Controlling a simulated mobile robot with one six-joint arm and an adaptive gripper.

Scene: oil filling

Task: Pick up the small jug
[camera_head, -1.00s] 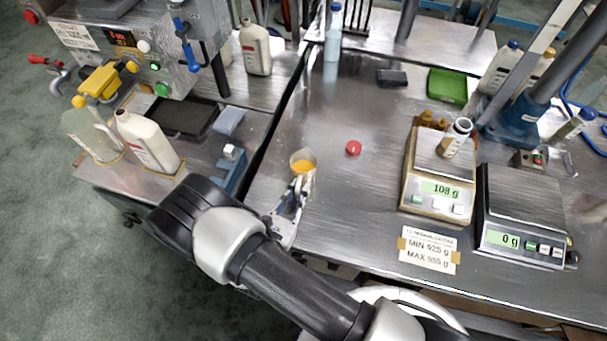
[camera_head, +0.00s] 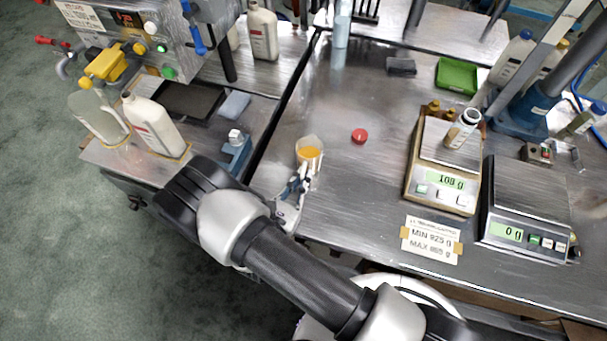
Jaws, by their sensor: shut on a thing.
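The small jug (camera_head: 309,154) is a small pale vessel with orange-yellow liquid in it. It is near the left part of the metal table, by the gap between the two tables. My gripper (camera_head: 303,176) is at the jug's near side and shut on it. The gripper and arm hide part of the jug's near side. I cannot tell whether the jug's base touches the table.
A red cap (camera_head: 359,135) lies right of the jug. A scale (camera_head: 440,190) reading about 108 g bears a white bottle (camera_head: 462,128). A second scale (camera_head: 525,205) reads 0 g. White bottles (camera_head: 155,125) stand on the left table. The middle tabletop is mostly clear.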

